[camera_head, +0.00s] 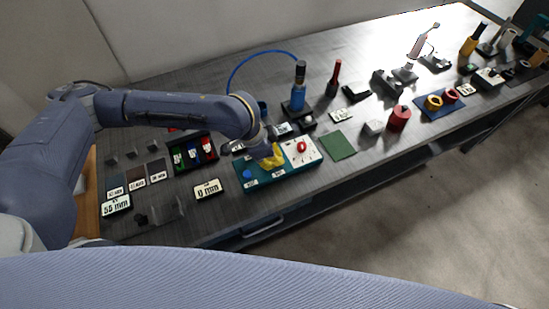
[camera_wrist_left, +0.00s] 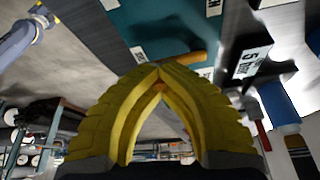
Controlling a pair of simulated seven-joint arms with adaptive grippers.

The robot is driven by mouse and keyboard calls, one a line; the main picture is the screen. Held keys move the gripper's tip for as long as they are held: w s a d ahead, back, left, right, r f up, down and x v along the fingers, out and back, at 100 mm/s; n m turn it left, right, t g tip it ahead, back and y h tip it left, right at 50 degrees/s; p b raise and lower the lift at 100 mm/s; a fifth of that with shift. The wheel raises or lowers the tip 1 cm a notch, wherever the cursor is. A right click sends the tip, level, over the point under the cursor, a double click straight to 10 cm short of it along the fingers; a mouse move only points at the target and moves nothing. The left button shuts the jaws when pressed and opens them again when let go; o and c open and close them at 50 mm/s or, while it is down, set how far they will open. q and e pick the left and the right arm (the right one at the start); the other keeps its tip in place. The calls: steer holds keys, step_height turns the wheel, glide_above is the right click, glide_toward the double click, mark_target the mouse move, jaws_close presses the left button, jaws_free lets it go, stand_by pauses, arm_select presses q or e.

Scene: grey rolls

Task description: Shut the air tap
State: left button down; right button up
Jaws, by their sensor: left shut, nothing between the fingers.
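A teal box (camera_head: 250,183) with a white right part (camera_head: 312,155) stands near the table's front edge. It carries a red knob (camera_head: 301,147) on the white part and a blue button (camera_head: 246,174) at its left. My left gripper (camera_head: 271,161) has yellow fingers, shut and empty, pointing down at the middle of the box. In the left wrist view the fingertips (camera_wrist_left: 158,72) meet just in front of an orange lever-like piece (camera_wrist_left: 187,58) beside the teal surface (camera_wrist_left: 165,22). This may be the air tap. Whether they touch, I cannot tell. My right gripper is not in view.
A blue bottle (camera_head: 299,92) and a blue hose (camera_head: 240,63) are behind the box. A tray of coloured bins (camera_head: 194,152) and a "0 mm" sign (camera_head: 208,189) are left. A green mat (camera_head: 338,145) and a red cylinder (camera_head: 399,118) are right.

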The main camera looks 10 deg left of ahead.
arm_select(q)
steer(key=shift+d, duration=0.15)
steer(key=c, duration=1.4)
jaws_free()
steer(key=v, duration=1.2)
